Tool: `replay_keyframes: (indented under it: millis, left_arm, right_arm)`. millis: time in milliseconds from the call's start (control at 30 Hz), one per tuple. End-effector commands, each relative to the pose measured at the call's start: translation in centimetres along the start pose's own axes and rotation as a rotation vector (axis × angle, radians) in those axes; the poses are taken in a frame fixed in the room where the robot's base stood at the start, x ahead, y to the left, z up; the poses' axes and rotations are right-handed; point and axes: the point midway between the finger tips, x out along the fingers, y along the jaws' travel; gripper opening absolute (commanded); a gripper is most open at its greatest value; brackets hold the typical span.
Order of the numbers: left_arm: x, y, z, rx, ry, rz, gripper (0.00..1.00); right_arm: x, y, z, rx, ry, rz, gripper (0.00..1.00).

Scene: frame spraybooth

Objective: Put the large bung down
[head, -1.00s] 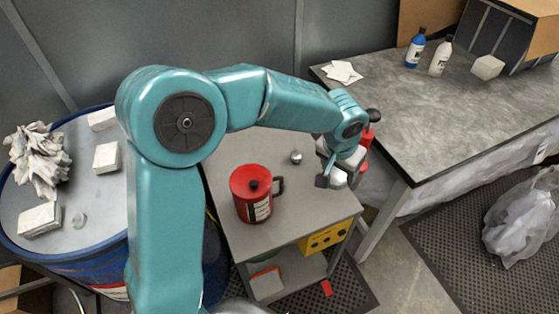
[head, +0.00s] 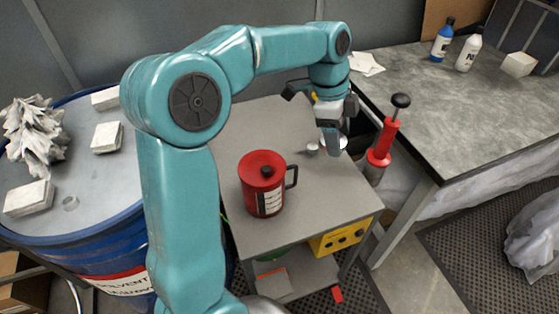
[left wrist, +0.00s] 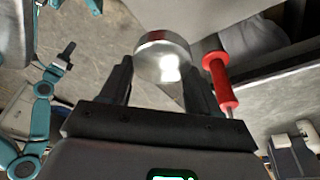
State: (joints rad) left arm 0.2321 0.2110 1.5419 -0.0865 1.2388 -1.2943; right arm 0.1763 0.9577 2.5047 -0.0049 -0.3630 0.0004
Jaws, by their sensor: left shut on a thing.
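The large bung is a shiny silver disc. In the left wrist view the large bung (left wrist: 162,58) sits between the fingertips of my left gripper (left wrist: 158,78). In the head view my left gripper (head: 333,145) points down over the back right part of the grey trolley top (head: 325,200). Part of the large bung (head: 342,143) shows beside the finger, the rest hidden behind it. The gripper is shut on it. I cannot tell whether the bung touches the trolley top. My right gripper is not in view.
A small silver piece (head: 312,147) lies just left of the gripper. A red can (head: 264,185) with a handle stands front left on the trolley. A red pump (head: 381,145) with a black knob stands close at the right. A blue drum (head: 75,245) is at the left.

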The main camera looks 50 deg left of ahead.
Motion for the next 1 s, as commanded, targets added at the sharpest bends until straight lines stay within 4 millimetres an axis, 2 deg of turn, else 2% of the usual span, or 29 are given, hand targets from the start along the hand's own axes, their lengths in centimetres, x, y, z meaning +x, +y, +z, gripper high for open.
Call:
replay_keyframes:
  millis: [33, 167, 267, 600, 700, 1000]
  left_arm:
    - [0.1, 0.0, 0.8, 0.056, 0.001, 0.013, 0.37]
    - [-0.5, 0.2, 1.6, 0.165, 0.0, 0.044, 0.37]
    - [0.6, 0.3, 2.2, 0.192, -0.001, 0.056, 0.37]
    - [10.1, 0.3, 4.6, 0.196, -0.002, 0.059, 0.37]
    - [12.3, 0.2, 5.2, 0.197, -0.002, 0.058, 0.37]
    - [15.8, 0.2, 6.2, 0.196, -0.003, 0.056, 0.37]
  right_arm:
    - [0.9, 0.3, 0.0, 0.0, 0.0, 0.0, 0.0]
    - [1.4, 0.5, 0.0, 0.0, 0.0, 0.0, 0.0]
    - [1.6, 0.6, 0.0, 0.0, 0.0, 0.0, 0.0]
    - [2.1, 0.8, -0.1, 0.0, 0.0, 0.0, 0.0]
    - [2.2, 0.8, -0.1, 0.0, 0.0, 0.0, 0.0]
    - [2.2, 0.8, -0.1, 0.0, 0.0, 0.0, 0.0]
